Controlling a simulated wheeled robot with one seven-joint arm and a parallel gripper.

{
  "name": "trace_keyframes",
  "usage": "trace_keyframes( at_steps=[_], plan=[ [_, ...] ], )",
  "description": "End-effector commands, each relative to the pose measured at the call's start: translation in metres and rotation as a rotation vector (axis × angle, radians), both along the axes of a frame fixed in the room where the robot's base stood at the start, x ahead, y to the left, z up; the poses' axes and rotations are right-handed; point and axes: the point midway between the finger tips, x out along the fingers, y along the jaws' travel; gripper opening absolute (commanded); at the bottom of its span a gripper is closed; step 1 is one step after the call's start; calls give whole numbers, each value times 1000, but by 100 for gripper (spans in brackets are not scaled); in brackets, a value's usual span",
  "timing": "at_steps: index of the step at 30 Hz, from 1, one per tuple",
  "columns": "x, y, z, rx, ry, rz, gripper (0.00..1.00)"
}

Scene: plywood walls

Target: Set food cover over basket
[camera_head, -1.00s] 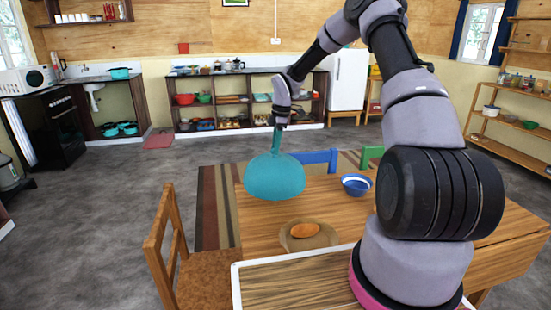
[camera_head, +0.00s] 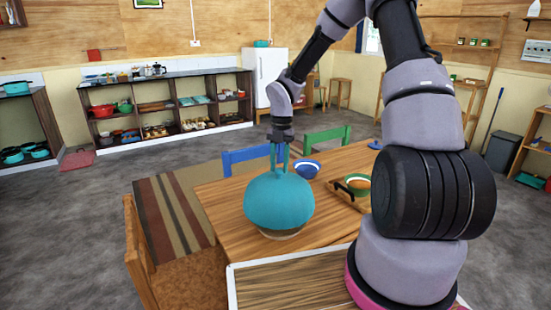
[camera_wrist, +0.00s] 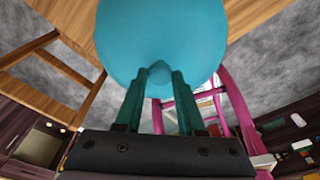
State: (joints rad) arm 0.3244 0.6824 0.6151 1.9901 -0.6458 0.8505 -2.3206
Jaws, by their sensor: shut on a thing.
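The food cover (camera_head: 279,203) is a teal dome, held upright with its round side up. My gripper (camera_head: 279,165) is above it, shut on its top. In the wrist view, the two fingers of my gripper (camera_wrist: 157,82) meet at the knob of the cover (camera_wrist: 160,35). The basket (camera_head: 283,235) is on the wooden table directly below the cover. Only a thin tan edge of it shows under the dome's lower front edge, and its contents are hidden. I cannot tell whether the cover touches the basket.
The wooden table (camera_head: 230,212) has a blue bowl (camera_head: 306,170) behind the cover and a wooden tray (camera_head: 342,198) with a green bowl (camera_head: 357,185) to the right. Blue (camera_head: 240,158) and green (camera_head: 325,140) chairs stand behind; a wooden chair (camera_head: 138,245) is at left.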

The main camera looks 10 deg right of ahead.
Motion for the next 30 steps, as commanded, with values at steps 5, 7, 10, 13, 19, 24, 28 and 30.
trace_keyframes(
  at_steps=[5,7,10,13,19,24,28,30],
  plan=[
    [-5,0,-3,1,2,37,0],
    [-5,0,-5,2,2,36,0],
    [-5,0,-11,1,4,36,0],
    [-5,0,-19,2,2,37,0],
    [-5,0,-33,2,3,35,0],
    [-5,0,-38,1,2,34,0],
    [-5,0,-38,2,1,33,0],
    [-5,0,-38,2,1,33,0]
  ],
)
